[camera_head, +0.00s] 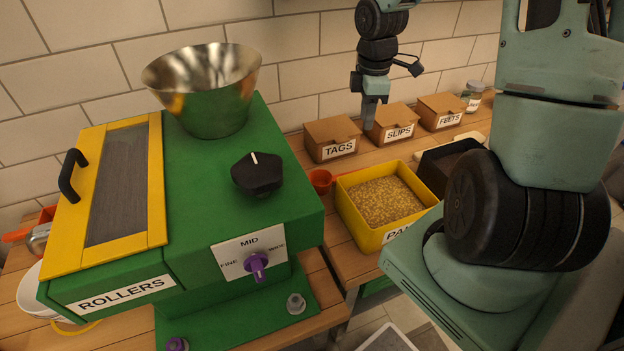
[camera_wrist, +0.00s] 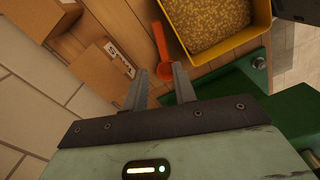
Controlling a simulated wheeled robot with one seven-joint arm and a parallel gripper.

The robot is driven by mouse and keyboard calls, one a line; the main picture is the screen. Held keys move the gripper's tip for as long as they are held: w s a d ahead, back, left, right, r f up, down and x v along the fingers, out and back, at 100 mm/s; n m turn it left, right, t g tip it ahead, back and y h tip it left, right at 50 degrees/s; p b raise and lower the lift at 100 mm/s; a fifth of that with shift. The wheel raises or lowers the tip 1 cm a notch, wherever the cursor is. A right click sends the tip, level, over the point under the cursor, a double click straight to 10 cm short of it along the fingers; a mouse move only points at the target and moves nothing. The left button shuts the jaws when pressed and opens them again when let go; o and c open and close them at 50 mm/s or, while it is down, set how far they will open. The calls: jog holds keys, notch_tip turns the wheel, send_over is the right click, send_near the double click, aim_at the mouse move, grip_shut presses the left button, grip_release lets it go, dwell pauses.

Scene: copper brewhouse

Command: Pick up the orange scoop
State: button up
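The orange scoop (camera_head: 321,181) lies on the wooden counter between the green mill and the yellow grain bin (camera_head: 352,219); part of it is hidden behind the bin in the head view. In the wrist view the scoop (camera_wrist: 163,45) shows its straight handle pointing up and its bowl lower down, beside the yellow bin (camera_wrist: 225,47). My gripper (camera_head: 369,120) hangs above the back of the counter near the small boxes. In the wrist view its two fingers (camera_wrist: 160,69) are apart, with the scoop's bowl showing beyond and between the tips. Nothing is held.
The green mill (camera_head: 220,190) with a metal bowl (camera_head: 203,90) fills the left. A black bin (camera_head: 437,160) sits right of the yellow one.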

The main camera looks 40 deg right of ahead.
notch_tip(320, 180, down, 10)
jog(key=shift+f+b, duration=0.1)
jog(key=shift+b, duration=1.05)
jog(key=shift+s+d+f+b, duration=0.1)
jog(key=shift+f+b, duration=0.3)
jog(key=shift+f, duration=1.25)
jog(key=shift+d+f+b, duration=0.1)
jog(key=shift+f+b, duration=0.25)
jog(key=shift+f, duration=1.3)
grip_shut()
